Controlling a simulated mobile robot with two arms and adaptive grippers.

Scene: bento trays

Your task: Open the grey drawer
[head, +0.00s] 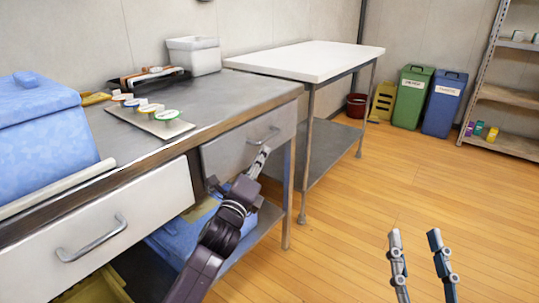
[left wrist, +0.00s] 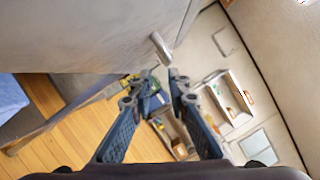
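The grey drawer (head: 222,153) is under the right part of the metal counter, and its front looks closed. Its bar handle (head: 263,136) faces the room. My left gripper (head: 261,158) is just below and in front of this handle. In the left wrist view, the drawer front (left wrist: 90,35) fills the upper left, and the handle (left wrist: 160,46) lies just beyond the gap between the fingertips. The left fingers (left wrist: 160,75) are apart with nothing between them. My right gripper (head: 414,236) is open and empty over the floor, far from the drawer.
A whiter drawer (head: 150,195) with its own handle is nearer, at left. On the counter (head: 235,95) stand a blue box (head: 40,130), a tray of small round-lidded items (head: 150,120) and a white container (head: 195,57). A white-topped table (head: 310,60) stands beyond. The wooden floor at right is clear.

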